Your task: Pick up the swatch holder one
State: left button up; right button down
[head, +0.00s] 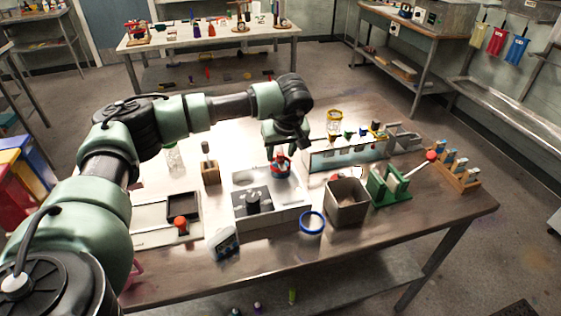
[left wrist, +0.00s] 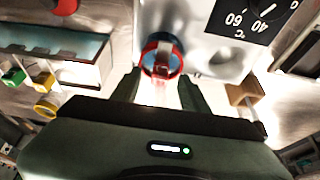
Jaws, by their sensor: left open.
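A small round holder with a red rim and a blue band (head: 279,168) sits in the white bath unit (head: 262,222) on the table. I take it for swatch holder one, but no label can be read. In the left wrist view this red-and-blue holder (left wrist: 162,45) lies just ahead of my fingertips, roughly centred between them. My left gripper (left wrist: 160,82) is open and empty. In the head view my left gripper (head: 283,147) hangs just above the holder, and the wrist hides part of its tips. Whether a finger touches it I cannot tell. My right gripper is not in view.
A black dial panel (left wrist: 252,15) is on the bath unit. A wooden block (head: 210,173) stands left of it. A blue ring (head: 312,222), a grey bin (head: 347,202) and a green stand (head: 388,186) are to the right. A clear-fronted rack (head: 345,154) stands behind.

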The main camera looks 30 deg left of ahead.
pick_arm(q)
grip_shut()
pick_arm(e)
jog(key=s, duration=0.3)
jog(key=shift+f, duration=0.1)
